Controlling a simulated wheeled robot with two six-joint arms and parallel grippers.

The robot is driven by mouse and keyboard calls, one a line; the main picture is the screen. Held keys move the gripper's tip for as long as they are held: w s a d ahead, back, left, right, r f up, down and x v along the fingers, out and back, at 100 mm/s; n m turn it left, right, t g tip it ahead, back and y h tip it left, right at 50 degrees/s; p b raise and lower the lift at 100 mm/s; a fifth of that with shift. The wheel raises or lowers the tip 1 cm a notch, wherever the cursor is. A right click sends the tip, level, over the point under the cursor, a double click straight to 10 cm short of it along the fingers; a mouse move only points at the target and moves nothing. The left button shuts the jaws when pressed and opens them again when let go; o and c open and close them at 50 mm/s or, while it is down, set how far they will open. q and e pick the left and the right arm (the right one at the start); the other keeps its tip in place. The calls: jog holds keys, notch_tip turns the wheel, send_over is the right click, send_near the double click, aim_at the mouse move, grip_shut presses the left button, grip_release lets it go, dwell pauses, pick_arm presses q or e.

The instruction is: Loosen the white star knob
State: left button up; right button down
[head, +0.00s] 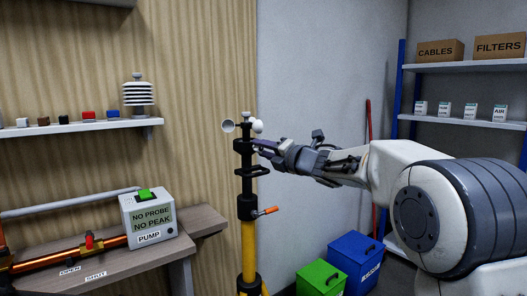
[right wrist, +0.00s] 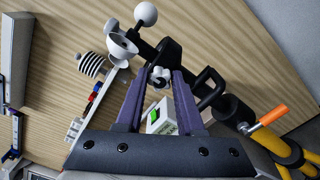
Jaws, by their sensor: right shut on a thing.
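The white star knob (right wrist: 160,77) shows in the right wrist view between the purple fingertips of my right gripper (right wrist: 160,74), on the black head of the stand. My right gripper (head: 260,146) reaches the upper part of the black and yellow stand (head: 247,205) from the right in the head view and is shut on the knob. The gripper hides the knob in the head view. My left gripper is in neither view.
An orange-handled lever (head: 267,210) sticks out lower down. A pump box (head: 148,214) stands on the bench at left. Green (head: 319,278) and blue bins (head: 355,262) stand on the floor at right.

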jog(key=shift+f, duration=0.1)
jog(key=c, duration=0.5)
grip_release()
jog(key=b+v, duration=0.1)
jog(key=v, duration=0.9)
jog(key=shift+s+d, duration=0.15)
jog(key=shift+s, duration=0.05)
